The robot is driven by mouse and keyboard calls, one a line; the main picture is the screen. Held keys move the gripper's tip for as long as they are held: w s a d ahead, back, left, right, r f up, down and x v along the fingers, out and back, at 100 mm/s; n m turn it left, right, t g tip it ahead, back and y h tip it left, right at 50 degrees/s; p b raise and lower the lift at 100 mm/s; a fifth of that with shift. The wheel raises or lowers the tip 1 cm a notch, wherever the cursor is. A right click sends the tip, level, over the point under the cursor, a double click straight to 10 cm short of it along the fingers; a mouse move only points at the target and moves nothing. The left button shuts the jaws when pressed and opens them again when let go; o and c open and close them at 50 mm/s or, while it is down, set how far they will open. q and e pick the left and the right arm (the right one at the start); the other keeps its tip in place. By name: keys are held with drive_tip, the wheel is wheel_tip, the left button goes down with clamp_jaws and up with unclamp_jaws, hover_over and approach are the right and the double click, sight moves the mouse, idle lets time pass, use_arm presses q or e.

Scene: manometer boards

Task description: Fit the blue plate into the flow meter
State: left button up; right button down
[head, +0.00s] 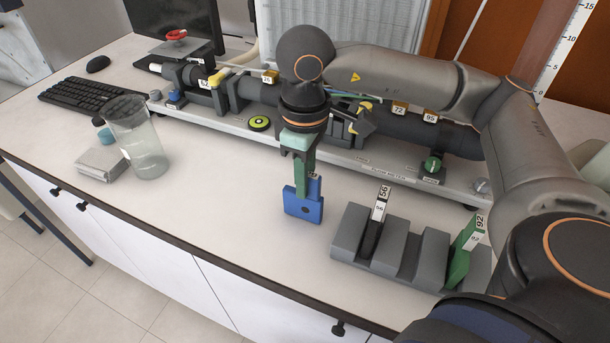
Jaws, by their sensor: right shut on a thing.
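The blue plate (304,209), with a small hole in it, hangs upright from my right gripper (303,180). The gripper is shut on its upper part and points down, in front of the flow meter. The green finger covers part of the plate. The flow meter (425,134) is a black pipe assembly along a long grey base, with small number tags. A bracket-like middle section (349,128) with yellow parts sits just right of and behind the gripper; my wrist and forearm hide part of the pipe. My left gripper is not in view.
A grey slotted rack (345,235) holds a black plate (373,230) tagged 56 and a green plate (461,262) tagged 92. A clear beaker (140,140), a grey block (102,163) and a keyboard (92,97) are at left.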

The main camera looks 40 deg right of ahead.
drive_tip(key=shift+f+b, duration=0.2)
drive_tip(key=shift+b, duration=0.1)
drive_tip(key=c, duration=0.8)
unclamp_jaws()
drive_tip(key=shift+r, duration=0.1)
